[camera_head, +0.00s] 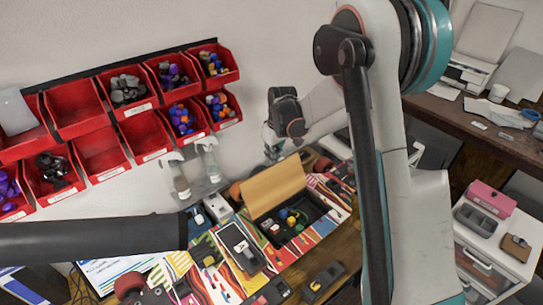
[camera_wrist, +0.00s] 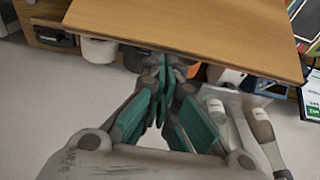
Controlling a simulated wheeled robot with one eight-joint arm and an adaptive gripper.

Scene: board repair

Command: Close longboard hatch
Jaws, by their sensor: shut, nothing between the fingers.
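The longboard (camera_head: 207,270) lies on the bench, with a colourful striped deck. Its wooden hatch (camera_head: 272,187) stands raised and tilted at the back of an open dark compartment (camera_head: 312,212), which has small coloured parts inside. In the wrist view the hatch (camera_wrist: 190,25) is a wide wooden panel across the top. My gripper (camera_head: 272,152) is behind and above the hatch in the head view. In the wrist view its teal fingers (camera_wrist: 165,68) are together and empty, close to the panel's lower edge; I cannot tell if they touch it.
Red bins (camera_head: 75,108) hang on the wall at left, several with small parts. Two bottles (camera_head: 181,182) stand near the wall; they also show in the wrist view (camera_wrist: 262,125). A dark device (camera_head: 240,245) lies on the board. A white drawer unit (camera_head: 490,245) stands at right.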

